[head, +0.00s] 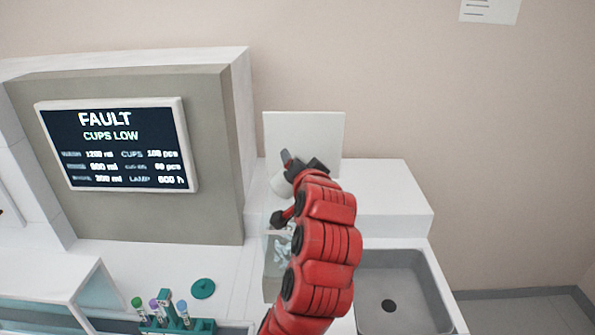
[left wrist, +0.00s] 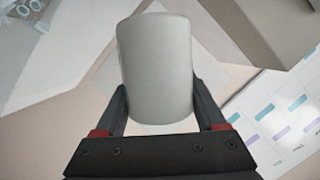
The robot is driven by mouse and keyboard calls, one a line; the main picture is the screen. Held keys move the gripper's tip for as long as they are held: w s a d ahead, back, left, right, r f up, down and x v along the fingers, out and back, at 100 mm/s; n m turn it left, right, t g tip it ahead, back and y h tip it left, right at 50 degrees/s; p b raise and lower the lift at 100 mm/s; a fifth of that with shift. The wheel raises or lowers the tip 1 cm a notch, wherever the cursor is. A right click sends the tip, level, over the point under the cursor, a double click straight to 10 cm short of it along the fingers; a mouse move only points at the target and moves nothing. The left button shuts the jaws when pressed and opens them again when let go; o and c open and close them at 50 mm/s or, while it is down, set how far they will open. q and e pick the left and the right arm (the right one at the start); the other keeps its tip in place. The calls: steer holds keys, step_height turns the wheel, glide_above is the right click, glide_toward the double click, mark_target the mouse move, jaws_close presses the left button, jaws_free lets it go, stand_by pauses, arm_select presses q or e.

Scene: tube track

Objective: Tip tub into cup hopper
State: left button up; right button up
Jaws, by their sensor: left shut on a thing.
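My left gripper (head: 286,172) is shut on a pale grey-white tub (head: 281,185), in front of an upright white panel. In the left wrist view the tub (left wrist: 158,70) fills the space between the two dark fingers of the gripper (left wrist: 160,100). Its opening and contents do not show. The white panel (head: 305,128) looks like a raised lid at the back of the white unit (head: 385,185). I cannot make out the hopper's opening; my red arm and gripper cover that area. My right gripper is in neither view.
A screen (head: 115,145) on the grey cabinet reads FAULT, CUPS LOW. A clear bin (head: 273,270) with pale items stands partly behind my arm. A sink (head: 400,295) is at right. A teal tube rack (head: 175,325) and teal disc (head: 203,289) are at lower left.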

arm_select(q)
steer(key=shift+r, duration=0.1)
stand_by(0.3)
steer(key=n+b, duration=0.1)
steer(key=b, duration=0.2)
steer(key=shift+d+f+n+h, duration=0.15)
steer(key=shift+f+n+h, duration=0.15)
steer(key=shift+n, duration=0.1)
steer(key=shift+s+r+n+h+b, duration=0.15)
steer(key=shift+n+h+b, duration=0.2)
steer(key=shift+b, duration=0.25)
steer(key=shift+d+f+n+b, duration=0.1)
steer(key=shift+f+n+b, duration=0.15)
steer(key=shift+b, duration=0.25)
steer(key=shift+r, duration=0.2)
